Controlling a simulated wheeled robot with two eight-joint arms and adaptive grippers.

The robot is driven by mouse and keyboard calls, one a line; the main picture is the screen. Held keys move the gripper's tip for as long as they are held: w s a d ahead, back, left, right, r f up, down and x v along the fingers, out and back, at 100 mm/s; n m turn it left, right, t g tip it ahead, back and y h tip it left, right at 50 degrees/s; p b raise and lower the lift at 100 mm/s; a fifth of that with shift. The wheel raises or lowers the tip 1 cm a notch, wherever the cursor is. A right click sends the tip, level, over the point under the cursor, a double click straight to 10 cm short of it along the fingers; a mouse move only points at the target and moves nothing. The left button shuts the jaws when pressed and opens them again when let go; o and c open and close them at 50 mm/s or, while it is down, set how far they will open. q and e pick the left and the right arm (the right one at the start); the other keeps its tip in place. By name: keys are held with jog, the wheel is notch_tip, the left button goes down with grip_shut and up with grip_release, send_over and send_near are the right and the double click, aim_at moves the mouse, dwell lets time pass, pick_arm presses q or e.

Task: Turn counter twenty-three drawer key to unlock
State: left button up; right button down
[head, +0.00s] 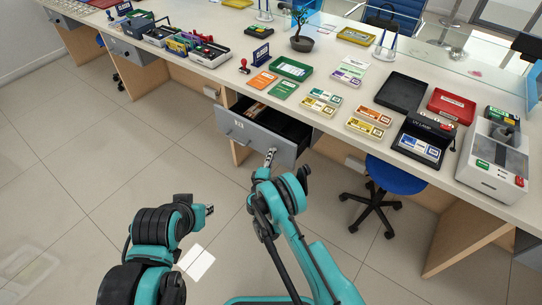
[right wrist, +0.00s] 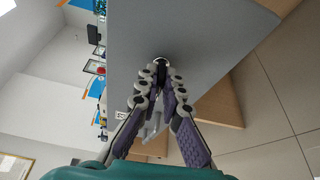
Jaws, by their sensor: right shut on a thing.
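The grey drawer (head: 254,138) under the counter is pulled out, with a small label on its front and items inside. My right gripper (head: 271,153) is at the right part of the drawer front. In the right wrist view its fingers (right wrist: 162,72) close together at a small dark round piece (right wrist: 160,58) on the grey panel (right wrist: 190,40). This looks like the key or its lock; the fingers hide most of it. Which way the key is turned cannot be seen. My left gripper (head: 208,209) is low over the floor, away from the drawer; its jaws are unclear.
The counter top (head: 226,84) above holds leaflets, a green tray (head: 291,68), banknote packs (head: 322,101) and a red box (head: 451,105). A blue stool (head: 397,177) stands under the counter on the right. The tiled floor in front of the drawer is clear.

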jog(key=c, duration=1.7)
grip_release()
jog(key=shift+r, duration=0.1)
